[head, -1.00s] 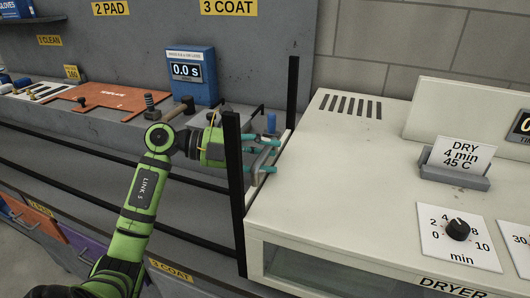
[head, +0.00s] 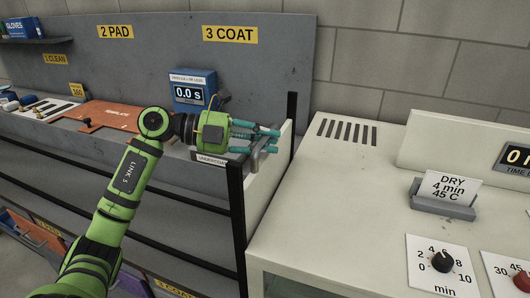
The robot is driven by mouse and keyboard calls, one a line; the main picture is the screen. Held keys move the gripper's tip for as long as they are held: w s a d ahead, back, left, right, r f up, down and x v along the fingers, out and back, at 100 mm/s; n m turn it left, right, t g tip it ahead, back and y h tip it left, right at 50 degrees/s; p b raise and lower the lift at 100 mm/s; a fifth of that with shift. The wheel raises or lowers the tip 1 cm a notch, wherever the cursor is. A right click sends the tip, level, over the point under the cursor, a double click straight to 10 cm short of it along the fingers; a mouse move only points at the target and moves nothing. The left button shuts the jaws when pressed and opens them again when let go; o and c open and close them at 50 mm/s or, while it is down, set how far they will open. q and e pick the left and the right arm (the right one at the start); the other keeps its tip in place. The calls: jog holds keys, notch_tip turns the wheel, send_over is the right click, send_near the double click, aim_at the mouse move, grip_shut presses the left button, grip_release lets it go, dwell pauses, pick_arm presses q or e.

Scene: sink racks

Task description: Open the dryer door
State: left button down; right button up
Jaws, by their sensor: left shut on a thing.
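The dryer (head: 340,215) is a large cream box at the right. At its left side a white door panel (head: 262,190) stands between two black upright rails (head: 237,225), its upper part showing above the dryer's top. My left gripper (head: 264,141) comes in from the left, at the upper part of this panel. Its teal fingers are shut on a grey handle (head: 258,156) on the panel's outer side. The panel's lower part and the dryer opening are hidden by the dryer top. My right gripper is not in view.
A blue timer (head: 192,92) reading 0.0 s stands behind my arm. An orange mat (head: 110,114) lies on the bench at the left. The dryer top carries a DRY card (head: 450,188) in a grey holder and a minutes knob (head: 443,261).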

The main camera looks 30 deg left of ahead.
pick_arm(q)
notch_tip(320, 180, up, 6)
jog(key=shift+r+p, duration=0.1)
jog(key=shift+p, duration=1.1)
jog(key=c, duration=1)
grip_release()
jog(key=shift+c, duration=0.2)
jog(key=v, duration=1.2)
